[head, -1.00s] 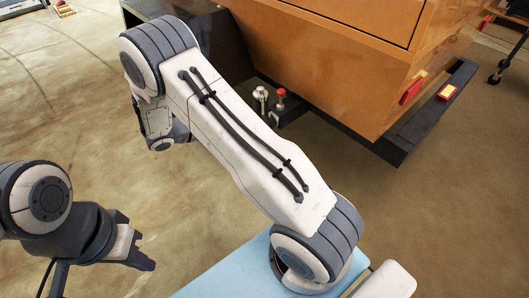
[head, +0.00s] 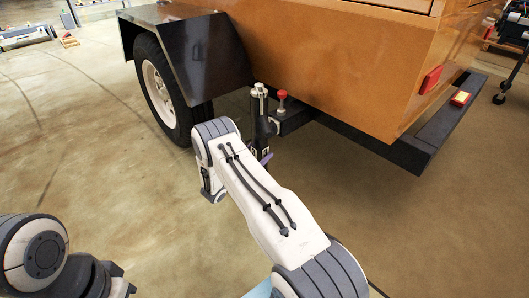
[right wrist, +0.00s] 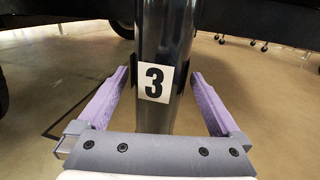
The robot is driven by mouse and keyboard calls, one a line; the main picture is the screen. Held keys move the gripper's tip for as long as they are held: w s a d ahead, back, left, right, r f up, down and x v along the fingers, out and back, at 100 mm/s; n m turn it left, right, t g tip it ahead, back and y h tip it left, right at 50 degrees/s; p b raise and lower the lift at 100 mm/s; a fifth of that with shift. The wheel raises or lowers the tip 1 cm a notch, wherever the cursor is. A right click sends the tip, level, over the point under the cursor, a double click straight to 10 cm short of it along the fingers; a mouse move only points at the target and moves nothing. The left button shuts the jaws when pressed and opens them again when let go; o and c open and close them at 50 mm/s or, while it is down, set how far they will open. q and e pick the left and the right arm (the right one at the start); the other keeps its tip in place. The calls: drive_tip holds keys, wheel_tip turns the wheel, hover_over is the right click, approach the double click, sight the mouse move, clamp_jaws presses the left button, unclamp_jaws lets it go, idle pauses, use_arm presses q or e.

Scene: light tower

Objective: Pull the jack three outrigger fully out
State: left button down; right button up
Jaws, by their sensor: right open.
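The jack post (head: 260,110), dark with a silver top, stands beside the trailer at the end of a short black outrigger beam (head: 292,122). A red-topped knob (head: 282,98) sits on that beam. In the right wrist view the post (right wrist: 164,40) carries a white label with a black 3 (right wrist: 154,83). My right gripper (right wrist: 160,73) is open, with its purple fingers on either side of the post; I cannot tell whether they touch it. In the head view my right arm hides most of this gripper (head: 264,158). My left gripper (head: 122,284) is partly cut off at lower left.
The orange trailer body (head: 340,60) overhangs the jack, with a black fender (head: 195,50) and a wheel (head: 160,90) to the left. A black rear bumper (head: 430,135) juts out at right. The concrete floor (head: 120,170) in front is clear.

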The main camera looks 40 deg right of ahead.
drive_tip(key=b+x, duration=0.1)
drive_tip(key=x, duration=0.3)
drive_tip(key=shift+f, duration=0.1)
drive_tip(key=shift+w+d+b, duration=0.1)
drive_tip(key=shift+d+b, duration=0.15)
drive_tip(key=shift+b, duration=0.1)
clamp_jaws()
